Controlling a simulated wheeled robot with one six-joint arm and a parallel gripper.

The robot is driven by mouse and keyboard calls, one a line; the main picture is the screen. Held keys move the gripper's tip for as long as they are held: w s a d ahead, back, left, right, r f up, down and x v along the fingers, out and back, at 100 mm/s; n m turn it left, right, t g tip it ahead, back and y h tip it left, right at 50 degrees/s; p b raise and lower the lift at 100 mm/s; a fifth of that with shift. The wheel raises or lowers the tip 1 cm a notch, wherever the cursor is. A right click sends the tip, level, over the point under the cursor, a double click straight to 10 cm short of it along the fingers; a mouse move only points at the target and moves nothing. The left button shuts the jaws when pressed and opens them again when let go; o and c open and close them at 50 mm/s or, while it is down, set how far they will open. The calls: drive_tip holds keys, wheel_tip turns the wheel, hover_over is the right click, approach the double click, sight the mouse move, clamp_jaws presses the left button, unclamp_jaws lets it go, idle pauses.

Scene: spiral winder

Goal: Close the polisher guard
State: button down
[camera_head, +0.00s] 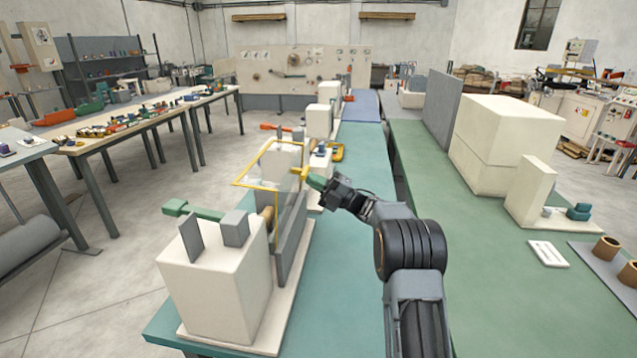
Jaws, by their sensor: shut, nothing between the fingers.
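The polisher guard (258,185) is a thin yellow frame with a clear panel, in the middle left of the head view. Its frame stands raised and tilted above the machine on the near bench. The polisher (222,290) below it has a cream body, grey blocks and a green bar pointing left. My gripper (318,182) is shut and empty at the right side of the guard, close to a yellow piece at the frame's edge. Whether it touches the frame I cannot tell. The guard's hinge is not clear.
The teal bench (345,290) is bare to the right of the polisher. More cream machines (328,95) stand behind it. A green bench (480,290) with large cream boxes (500,140) lies on the right. A cluttered worktable (130,125) stands at the left, across open floor.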

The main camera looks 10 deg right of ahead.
sight(290, 169)
idle(0.3)
drive_tip(key=w+a+r+h+p, duration=0.1)
drive_tip(key=a, duration=0.1)
drive_tip(key=a+r+g+h+p, duration=0.1)
drive_tip(key=a+h, duration=0.1)
drive_tip(key=w+a+r+g+h+p, duration=0.1)
drive_tip(key=a+h, duration=0.1)
drive_tip(key=shift+w+a+r, duration=0.1)
drive_tip(key=shift+w+a, duration=0.25)
drive_tip(key=a+h+p, duration=0.1)
drive_tip(key=p, duration=0.1)
drive_tip(key=w+a+g+h+p, duration=0.1)
drive_tip(key=a+p, duration=0.1)
drive_tip(key=p, duration=0.1)
drive_tip(key=w+a+h+p, duration=0.1)
drive_tip(key=p, duration=0.1)
drive_tip(key=shift+a+g+p, duration=0.35)
drive_tip(key=shift+a+g, duration=0.05)
drive_tip(key=w+a+f+h+p, duration=0.1)
drive_tip(key=w+a+f+p, duration=0.2)
drive_tip(key=a+f, duration=0.7)
drive_tip(key=shift+w+a+f+g+h+p, duration=0.2)
drive_tip(key=shift+w+g+h+p, duration=0.15)
drive_tip(key=shift+w, duration=0.3)
